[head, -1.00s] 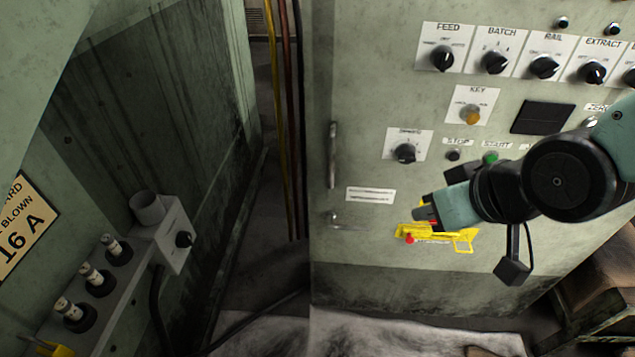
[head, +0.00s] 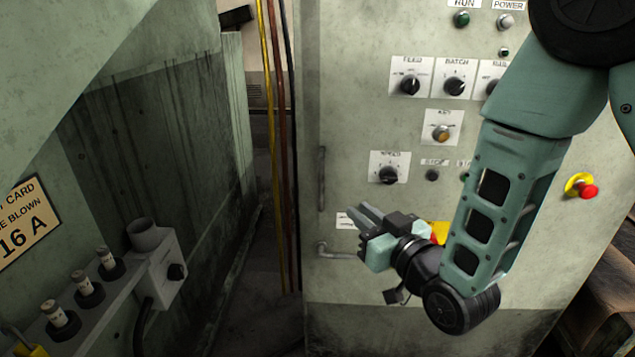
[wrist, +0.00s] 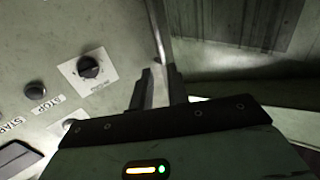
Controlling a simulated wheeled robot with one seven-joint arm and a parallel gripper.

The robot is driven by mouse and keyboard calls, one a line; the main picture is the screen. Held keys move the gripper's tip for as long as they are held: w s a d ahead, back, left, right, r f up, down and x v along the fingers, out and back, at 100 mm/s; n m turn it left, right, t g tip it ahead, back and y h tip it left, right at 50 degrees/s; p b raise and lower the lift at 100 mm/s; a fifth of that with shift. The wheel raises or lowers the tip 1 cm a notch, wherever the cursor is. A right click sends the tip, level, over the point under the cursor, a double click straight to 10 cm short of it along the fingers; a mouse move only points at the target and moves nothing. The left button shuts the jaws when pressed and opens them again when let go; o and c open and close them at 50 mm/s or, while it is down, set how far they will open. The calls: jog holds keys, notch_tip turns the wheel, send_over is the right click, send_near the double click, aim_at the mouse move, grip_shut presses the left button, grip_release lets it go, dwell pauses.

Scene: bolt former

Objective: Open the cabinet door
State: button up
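The cabinet door (head: 345,285) is a worn pale green panel in the head view and appears closed. A vertical bar handle (head: 321,178) runs along its left edge, with a lever-like handle (head: 338,252) lower down. My gripper (head: 358,211) is in front of the panel, to the right of both handles, its fingers pointing up and left. In the wrist view, the two fingers (wrist: 159,75) stand apart with nothing between them. The bar handle (wrist: 158,35) shows beyond the fingertips; contact is not visible. The lever handle is not seen there.
Knobs such as the speed dial (head: 389,174) sit right of the handle. A yellow item (head: 437,229) is mostly hidden behind my arm. Cables (head: 279,120) hang left of the door. A fuse box (head: 158,262) stands further left, with a gap between.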

aim_at(323, 180)
jog(key=p+x, duration=0.1)
jog(key=x, duration=1.4)
jog(key=shift+w+a, duration=0.1)
jog(key=shift+w, duration=0.2)
grip_shut()
